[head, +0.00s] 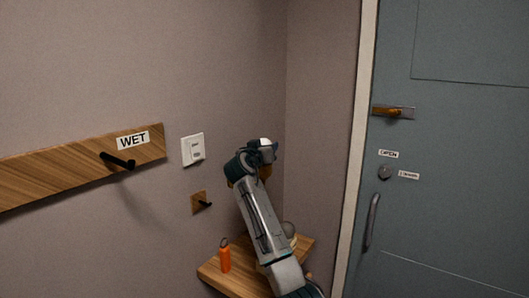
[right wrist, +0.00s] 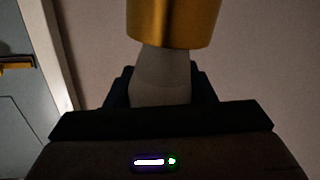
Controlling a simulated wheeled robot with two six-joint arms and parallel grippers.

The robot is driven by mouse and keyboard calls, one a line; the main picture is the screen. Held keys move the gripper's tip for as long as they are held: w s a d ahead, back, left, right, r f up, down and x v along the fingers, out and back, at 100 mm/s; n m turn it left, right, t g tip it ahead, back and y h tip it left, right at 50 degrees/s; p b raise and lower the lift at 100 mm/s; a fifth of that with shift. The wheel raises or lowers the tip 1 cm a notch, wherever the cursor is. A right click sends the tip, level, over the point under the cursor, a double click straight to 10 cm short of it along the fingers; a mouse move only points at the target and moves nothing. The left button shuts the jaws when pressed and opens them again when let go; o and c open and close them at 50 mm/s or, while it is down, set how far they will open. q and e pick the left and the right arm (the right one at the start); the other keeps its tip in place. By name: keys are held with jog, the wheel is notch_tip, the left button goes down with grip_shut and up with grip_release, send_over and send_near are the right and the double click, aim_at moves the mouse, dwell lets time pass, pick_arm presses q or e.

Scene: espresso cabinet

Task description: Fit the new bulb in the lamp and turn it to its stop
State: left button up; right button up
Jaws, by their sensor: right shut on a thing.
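In the head view my right arm rises over the small corner shelf, and my right gripper (head: 263,150) is near the wall corner. In the right wrist view the right gripper (right wrist: 160,93) is shut on a pale, frosted bulb (right wrist: 162,72). Directly beyond the bulb is a wide brass cylinder (right wrist: 173,20), apparently the lamp's socket. The bulb's far end meets or passes behind its rim; I cannot tell how deep it sits. In the head view the gripper and arm mostly hide the lamp. My left gripper is not in view.
The wooden corner shelf (head: 222,277) holds an orange bottle-like object (head: 225,257) and a grey rounded object (head: 288,229), partly behind my arm. A peg rail (head: 70,167) marked WET and a switch (head: 193,149) are on the left wall. A grey-blue door (head: 450,180) stands at right.

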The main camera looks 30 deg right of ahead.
jog(key=o, duration=1)
jog(key=shift+o, duration=0.2)
jog(key=shift+s+a+f, duration=0.1)
jog(key=shift+s+a, duration=0.15)
jog(key=shift+a, duration=0.1)
jog(key=b+v, duration=0.4)
jog(key=v, duration=0.6)
